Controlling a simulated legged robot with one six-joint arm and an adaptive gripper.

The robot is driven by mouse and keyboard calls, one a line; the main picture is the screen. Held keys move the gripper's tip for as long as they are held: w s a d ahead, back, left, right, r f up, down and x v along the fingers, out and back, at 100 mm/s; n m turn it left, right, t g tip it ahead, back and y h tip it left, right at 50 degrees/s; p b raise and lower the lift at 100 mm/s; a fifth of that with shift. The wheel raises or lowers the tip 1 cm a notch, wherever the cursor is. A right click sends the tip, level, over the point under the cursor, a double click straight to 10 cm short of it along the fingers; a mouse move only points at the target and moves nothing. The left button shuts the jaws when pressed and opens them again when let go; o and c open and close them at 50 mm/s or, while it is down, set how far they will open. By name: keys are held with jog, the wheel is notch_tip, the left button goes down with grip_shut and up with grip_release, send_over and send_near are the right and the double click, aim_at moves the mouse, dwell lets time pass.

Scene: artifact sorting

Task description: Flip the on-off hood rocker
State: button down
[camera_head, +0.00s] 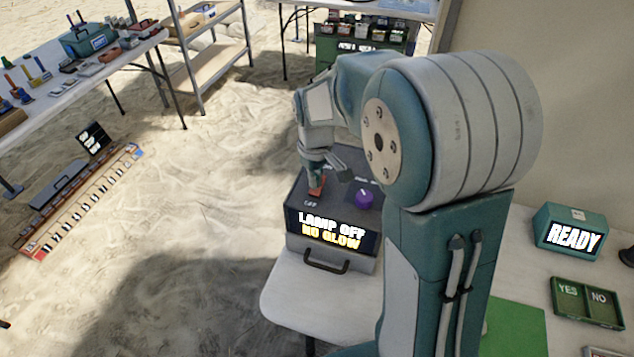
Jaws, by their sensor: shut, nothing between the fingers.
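The grey hood box (293,215) stands on the white table in front of me. Its front display (332,232) reads "LAMP OFF" and "NO GLOW". A red-orange rocker (317,188) sits on its top at the left, with a small label in front of it. A purple knob (364,198) sits to the right of the rocker. My gripper (316,178) points down at the rocker, shut and empty, its tip at or just above it. I cannot tell whether it touches. My arm hides the box's right side.
The white table (285,292) also holds a teal "READY" box (571,232), a green YES/NO tray (587,302) and a green mat (515,328) at right. Sandy ground lies open at left, with a long striped board (80,205) on it. Other tables and a shelf stand behind.

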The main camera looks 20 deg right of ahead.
jog(key=shift+r, duration=3.3)
jog(key=shift+s+r, duration=0.1)
jog(key=s+r+m+t, duration=0.2)
jog(key=s+r, duration=0.1)
jog(key=s, duration=0.7)
jog(key=s+r+m+t, duration=0.2)
jog(key=s+r+t, duration=0.1)
jog(key=s, duration=0.7)
jog(key=shift+s+r+m+t, duration=0.3)
jog(key=shift+s+m, duration=0.05)
jog(key=shift+m, duration=0.05)
